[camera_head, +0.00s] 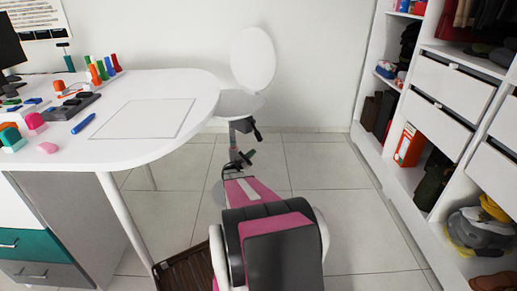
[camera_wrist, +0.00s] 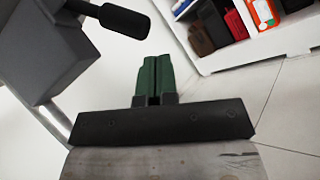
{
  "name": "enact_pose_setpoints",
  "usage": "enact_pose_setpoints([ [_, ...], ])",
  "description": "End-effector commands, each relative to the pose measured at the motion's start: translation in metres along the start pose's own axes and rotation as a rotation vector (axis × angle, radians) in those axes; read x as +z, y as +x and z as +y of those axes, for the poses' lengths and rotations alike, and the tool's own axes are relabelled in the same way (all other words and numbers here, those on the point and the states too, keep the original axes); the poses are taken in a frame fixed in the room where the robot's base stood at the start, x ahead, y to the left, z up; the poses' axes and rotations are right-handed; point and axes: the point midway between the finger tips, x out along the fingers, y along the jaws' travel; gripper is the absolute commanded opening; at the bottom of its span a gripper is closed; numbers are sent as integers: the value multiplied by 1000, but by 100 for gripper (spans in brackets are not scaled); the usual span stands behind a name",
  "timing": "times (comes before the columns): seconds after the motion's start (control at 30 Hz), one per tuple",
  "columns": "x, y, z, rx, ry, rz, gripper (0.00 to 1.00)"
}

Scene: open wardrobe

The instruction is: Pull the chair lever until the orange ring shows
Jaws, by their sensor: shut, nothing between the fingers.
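The chair (camera_head: 254,60) has a round white back and a white seat, and stands beyond the white table's right end. Its black lever (camera_head: 257,133) sticks out below the seat, to the right of the post. In the wrist view the lever (camera_wrist: 118,19) is a black handle on a thin rod from the grey under-seat housing (camera_wrist: 60,65). My gripper (camera_head: 241,157) is just below the seat and lever. In the wrist view its green fingers (camera_wrist: 153,78) are together and empty, below and right of the lever, apart from it. I see no orange ring clearly.
The white table (camera_head: 190,95) with pens and small blocks stands at left. The open wardrobe (camera_head: 375,150) lines the right side, with an orange box (camera_head: 409,146) on a low shelf. A dark brown slatted thing (camera_head: 187,271) lies at the bottom. Tiled floor is clear between chair and wardrobe.

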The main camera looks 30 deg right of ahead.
Motion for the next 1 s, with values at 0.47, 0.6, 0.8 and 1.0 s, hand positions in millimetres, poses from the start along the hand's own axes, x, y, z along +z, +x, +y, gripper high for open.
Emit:
enact_pose_setpoints([
  [0.47,0,-59,1,1,-1,0,0],
  [0.6,1,-60,1,-1,0,0,0],
  [0.8,18,-60,-5,-78,27,53,0],
  [1.0,58,-70,-23,-302,111,206,0],
])
